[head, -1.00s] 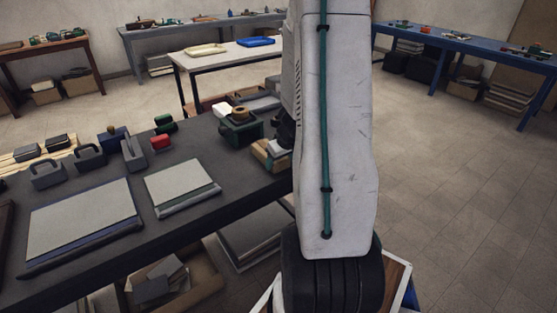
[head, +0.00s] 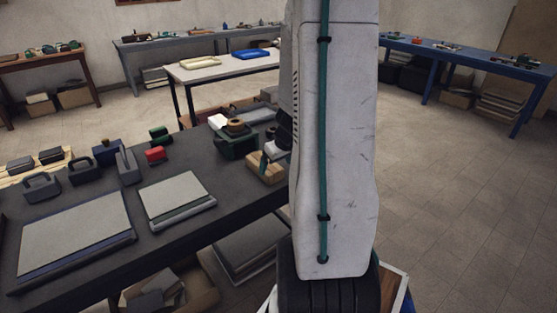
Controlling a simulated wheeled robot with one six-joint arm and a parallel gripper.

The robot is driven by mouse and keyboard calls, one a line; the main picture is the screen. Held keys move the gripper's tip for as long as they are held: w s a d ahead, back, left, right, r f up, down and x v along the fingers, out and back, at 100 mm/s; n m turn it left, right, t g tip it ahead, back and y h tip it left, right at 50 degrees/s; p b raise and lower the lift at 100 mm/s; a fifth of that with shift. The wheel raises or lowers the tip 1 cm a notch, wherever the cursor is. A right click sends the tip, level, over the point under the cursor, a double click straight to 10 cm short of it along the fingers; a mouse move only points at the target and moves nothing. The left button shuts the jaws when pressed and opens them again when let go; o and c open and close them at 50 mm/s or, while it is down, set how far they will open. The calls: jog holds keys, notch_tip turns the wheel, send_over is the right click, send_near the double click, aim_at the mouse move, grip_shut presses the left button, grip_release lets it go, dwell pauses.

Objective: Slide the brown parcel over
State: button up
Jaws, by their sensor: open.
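A tan-brown box (head: 267,172), which looks like the brown parcel, sits on the dark workbench (head: 165,228) near its right end. Its right part is close to my arm in the picture. A small dark teal upright piece shows against the box; I cannot tell whether it is part of my gripper. My gripper (head: 284,138) is mostly hidden behind my pale arm; only a dark part shows, just above and right of the box. It is open. I cannot tell whether it touches the box.
A dark green container (head: 237,146) with a brown round item stands just behind the box. A white-topped table (head: 222,66) stands behind. Floor at right is clear.

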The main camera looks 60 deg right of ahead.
jog(key=v, duration=0.2)
jog(key=shift+s+a+r, duration=0.1)
jog(key=shift+s+r, duration=0.05)
jog(key=shift+r, duration=0.2)
dwell(0.4)
jog(key=s+a+r+n+g, duration=0.1)
jog(key=s+a+r, duration=0.3)
jog(key=a, duration=0.7)
jog(key=s+a+r+n+g+y, duration=0.1)
jog(key=s+a+r, duration=0.3)
jog(key=a+r, duration=0.4)
jog(key=s+a+r+n, duration=0.1)
jog(key=s+a+r, duration=0.4)
jog(key=a, duration=1.1)
jog(key=shift+r+n+g, duration=0.4)
jog(key=shift+r, duration=0.5)
